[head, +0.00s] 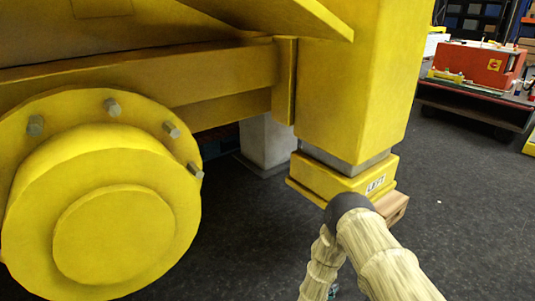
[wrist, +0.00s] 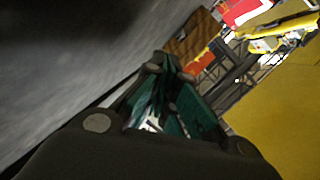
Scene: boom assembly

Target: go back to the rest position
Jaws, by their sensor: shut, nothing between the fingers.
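My gripper (wrist: 168,68) shows in the wrist view with its dark teal fingers drawn together at the tips and nothing between them. It points toward a brown surface and a blurred background. In the head view my cream-coloured arm reaches up from the lower right and bends in front of the yellow foot (head: 340,178) of the machine's support leg. A small part near my gripper shows at the bottom edge there, but the fingers are mostly out of frame.
A large yellow machine fills the left, with a round bolted hub (head: 115,235) and a thick upright leg (head: 355,85). A wooden block (head: 394,206) lies by the foot. A red case (head: 478,64) stands on a dark cart (head: 470,105) at the back right. Dark floor (head: 460,200) lies open at right.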

